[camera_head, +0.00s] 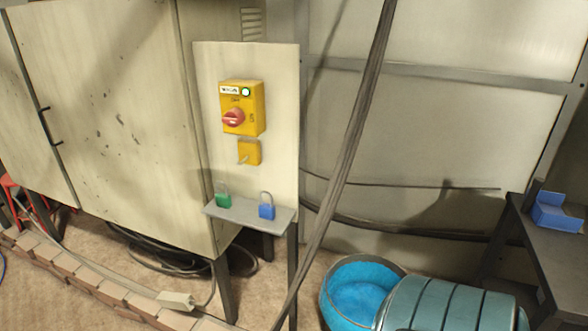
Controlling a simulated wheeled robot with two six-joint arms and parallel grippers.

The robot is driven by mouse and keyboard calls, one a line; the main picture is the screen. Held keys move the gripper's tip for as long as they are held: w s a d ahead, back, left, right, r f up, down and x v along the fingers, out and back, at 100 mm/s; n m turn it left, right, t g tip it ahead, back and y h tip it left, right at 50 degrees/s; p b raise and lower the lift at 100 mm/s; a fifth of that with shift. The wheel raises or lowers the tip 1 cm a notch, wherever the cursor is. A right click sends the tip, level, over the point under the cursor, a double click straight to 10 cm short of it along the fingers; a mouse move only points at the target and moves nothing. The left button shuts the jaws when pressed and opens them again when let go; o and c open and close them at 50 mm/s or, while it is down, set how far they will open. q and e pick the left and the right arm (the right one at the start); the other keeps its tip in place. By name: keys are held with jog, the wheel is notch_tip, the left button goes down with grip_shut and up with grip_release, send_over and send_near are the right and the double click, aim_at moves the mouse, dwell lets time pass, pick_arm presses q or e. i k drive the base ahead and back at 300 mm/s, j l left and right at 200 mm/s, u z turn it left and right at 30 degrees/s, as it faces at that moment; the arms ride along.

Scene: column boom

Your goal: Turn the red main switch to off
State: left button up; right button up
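The red main switch (233,118) is a red rotary knob on a yellow box (257,107), mounted on a cream upright panel (282,130). The knob's handle looks roughly horizontal; I cannot read the position marks. A smaller yellow fitting (249,152) with a small lever or hook is below the box. Neither of my grippers is in view.
A grey shelf (240,213) below the switch holds a green padlock (223,198) and a blue padlock (266,208). A thick dark cable (350,150) hangs diagonally right of the panel. A blue tub (355,288) and a dark table (560,255) stand at right.

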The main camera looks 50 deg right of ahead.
aim_at(234, 116)
jog(key=z, duration=1.35)
